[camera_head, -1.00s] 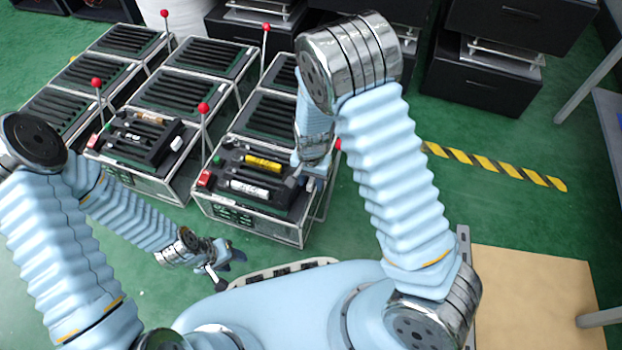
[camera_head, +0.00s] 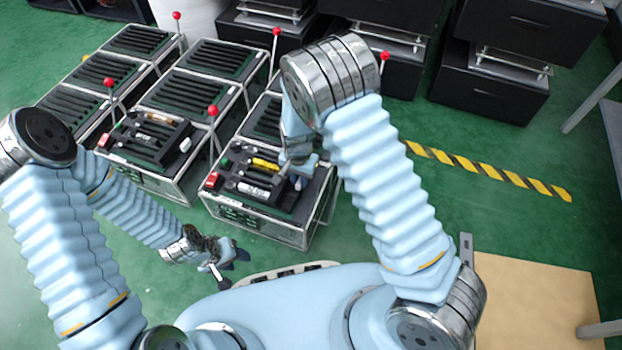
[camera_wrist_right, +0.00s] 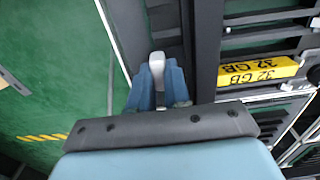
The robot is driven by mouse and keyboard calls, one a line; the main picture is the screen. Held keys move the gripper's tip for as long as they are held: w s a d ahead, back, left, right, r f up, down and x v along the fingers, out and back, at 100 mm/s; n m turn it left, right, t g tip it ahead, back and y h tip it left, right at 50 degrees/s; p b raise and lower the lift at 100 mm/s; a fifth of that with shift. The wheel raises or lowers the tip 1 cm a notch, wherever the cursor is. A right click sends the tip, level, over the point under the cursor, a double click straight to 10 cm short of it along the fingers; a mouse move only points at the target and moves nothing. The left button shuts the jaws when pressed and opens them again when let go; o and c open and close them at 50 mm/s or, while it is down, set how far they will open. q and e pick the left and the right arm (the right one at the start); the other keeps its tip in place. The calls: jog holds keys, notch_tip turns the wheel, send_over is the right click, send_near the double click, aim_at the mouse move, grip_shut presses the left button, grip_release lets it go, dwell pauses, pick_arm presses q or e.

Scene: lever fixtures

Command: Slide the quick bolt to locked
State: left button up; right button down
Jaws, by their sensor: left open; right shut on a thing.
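The near right lever fixture (camera_head: 268,228) is a metal-framed box with a black top. Its top carries a yellow bar (camera_head: 265,164), which reads "32 GB" in the right wrist view (camera_wrist_right: 258,71), and a white bar (camera_head: 252,189). My right gripper (camera_head: 300,163) is over the right part of this top. In the right wrist view its blue fingers (camera_wrist_right: 157,88) are shut on a pale grey handle (camera_wrist_right: 157,62), which I take to be the bolt's, beside a dark rail. The bolt's body is mostly hidden.
A similar fixture (camera_head: 150,180) with a white knob (camera_head: 185,145) stands to the left. Several red-topped levers (camera_head: 213,110) rise between the boxes. Black cabinets (camera_head: 490,95) stand behind. Green floor is clear at the right, near a yellow-black stripe (camera_head: 485,168).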

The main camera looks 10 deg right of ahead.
jog(key=shift+w+a, duration=0.15)
jog(key=shift+a, duration=0.05)
jog(key=c, duration=1.1)
grip_release()
jog(key=shift+r, duration=0.1)
notch_tip(320, 180, up, 14)
jog(key=p, duration=0.3)
jog(key=shift+f, duration=0.2)
jog(key=s+d+f+n+p, duration=0.2)
jog(key=s+d+f+p, duration=0.15)
jog(key=s+f, duration=0.2)
jog(key=s+f+n+y+p, duration=0.1)
jog(key=s, duration=0.3)
jog(key=s+f+n+y+p, duration=0.1)
jog(key=s, duration=0.3)
jog(key=s+f+n+y+p, duration=0.1)
jog(key=s+f+y, duration=0.1)
jog(key=s, duration=0.2)
jog(key=shift+s+a+t+p, duration=0.15)
jog(key=shift+t+p, duration=0.25)
